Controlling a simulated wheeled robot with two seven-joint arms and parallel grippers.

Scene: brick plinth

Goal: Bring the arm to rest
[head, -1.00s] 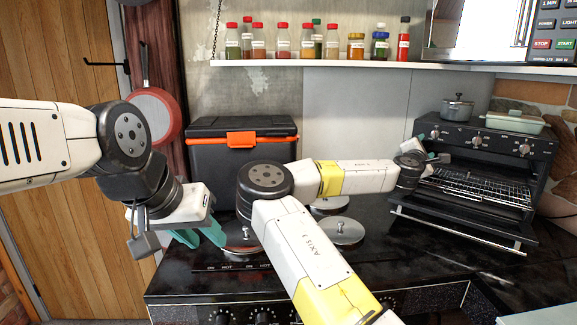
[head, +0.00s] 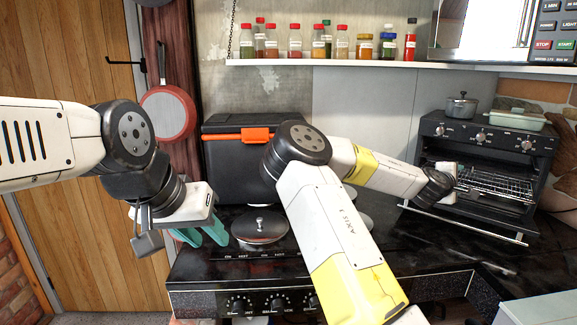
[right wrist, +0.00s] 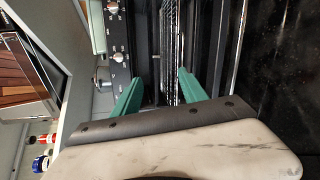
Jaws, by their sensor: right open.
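My right arm reaches across the counter. Its gripper (head: 447,180) is at the front of the black toaster oven (head: 474,138), and its fingers are hidden in the head view. In the right wrist view, the two green fingers of this gripper (right wrist: 160,84) are spread apart with nothing between them, facing the oven's rack and knobs. My left gripper (head: 203,237) hangs at the left above the counter's edge, left of the lidded hob plate. Its green fingers are apart and empty.
The oven door is folded down with a wire rack (head: 497,186) inside. A pot (head: 461,107) and a pale green dish (head: 515,120) stand on top. A black cooler (head: 235,165) stands behind the round burner lid (head: 259,228). A shelf (head: 330,63) of spice jars runs above.

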